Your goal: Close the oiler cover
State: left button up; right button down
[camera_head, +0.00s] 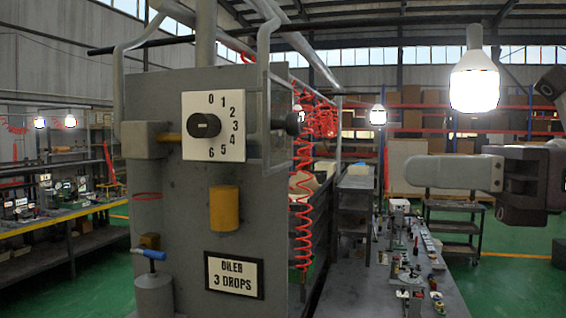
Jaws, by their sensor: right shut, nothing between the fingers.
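The oiler is a grey metal block with a white dial plate (222,127) numbered 0 to 6 and a black knob (204,125) in its middle. A thin, see-through cover (277,92) stands out edge-on at the right side of the dial plate, swung open, with a dark round knob (294,123) on it. A sign (234,275) below reads "OILER 3 DROPS". My right gripper (412,171) is at the right, pointing left, shut and empty, clearly apart from the cover and a little lower than its knob. My left gripper is out of view.
A yellow cylinder (224,209) and a blue-handled valve (150,254) are on the oiler block's front. A coiled red hose (303,200) hangs behind its right edge. A bench (440,298) with small parts runs back below my right gripper. A lit bulb (474,88) hangs above it.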

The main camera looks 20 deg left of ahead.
jog(key=p, duration=0.5)
send_near(269, 166)
jog(key=a, duration=0.5)
jog(key=shift+w+r, duration=0.1)
jog(key=shift+r, duration=0.15)
jog(key=shift+a+f, duration=0.1)
jog(key=shift+a, duration=0.5)
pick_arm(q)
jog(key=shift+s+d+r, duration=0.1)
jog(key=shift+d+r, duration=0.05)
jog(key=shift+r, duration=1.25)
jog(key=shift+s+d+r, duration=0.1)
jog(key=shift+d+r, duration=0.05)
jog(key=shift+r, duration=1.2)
pick_arm(e)
jog(key=shift+a+f, duration=0.15)
jog(key=shift+a, duration=0.3)
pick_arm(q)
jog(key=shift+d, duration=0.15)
pick_arm(e)
jog(key=shift+d, duration=0.1)
